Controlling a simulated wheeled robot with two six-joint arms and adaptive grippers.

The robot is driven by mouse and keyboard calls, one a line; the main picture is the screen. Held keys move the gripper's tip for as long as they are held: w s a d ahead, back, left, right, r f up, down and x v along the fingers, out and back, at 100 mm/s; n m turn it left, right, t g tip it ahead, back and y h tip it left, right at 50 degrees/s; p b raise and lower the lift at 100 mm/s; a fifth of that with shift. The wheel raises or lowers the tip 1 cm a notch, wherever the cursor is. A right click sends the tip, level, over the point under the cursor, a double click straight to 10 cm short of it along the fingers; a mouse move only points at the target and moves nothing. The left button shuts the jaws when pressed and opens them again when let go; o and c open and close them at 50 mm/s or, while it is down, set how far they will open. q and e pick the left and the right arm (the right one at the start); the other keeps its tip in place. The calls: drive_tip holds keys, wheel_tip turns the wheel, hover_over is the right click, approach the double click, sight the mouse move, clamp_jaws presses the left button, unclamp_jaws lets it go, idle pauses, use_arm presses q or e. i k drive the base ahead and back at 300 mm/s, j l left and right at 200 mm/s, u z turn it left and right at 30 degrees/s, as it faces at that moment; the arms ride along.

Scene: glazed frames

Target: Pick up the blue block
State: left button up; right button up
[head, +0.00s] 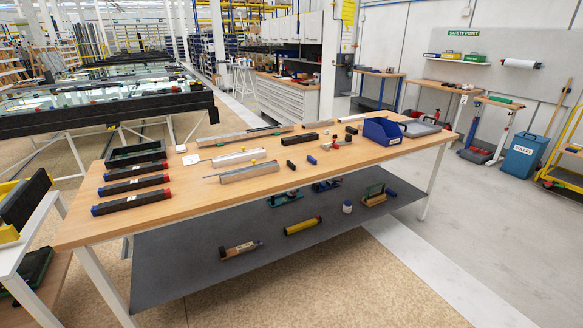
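A small blue block (311,160) lies on the wooden top of the long workbench (250,195), a little right of the middle. A small black block (291,165) lies just to its left, apart from it. Neither of my grippers shows in the head view.
Long metal profiles (249,173) lie left of the blue block, and dark bars (131,202) with coloured ends lie farther left. A blue bin (383,131) stands to the right. The lower shelf (180,255) holds several tools. The bench top in front of the block is clear.

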sight(310, 159)
drive_tip(key=u, duration=0.25)
drive_tip(key=i+l+u, duration=0.8)
drive_tip(key=l, duration=0.15)
drive_tip(key=i+l+u, duration=0.1)
drive_tip(key=l+u, duration=0.2)
drive_tip(key=l, duration=0.1)
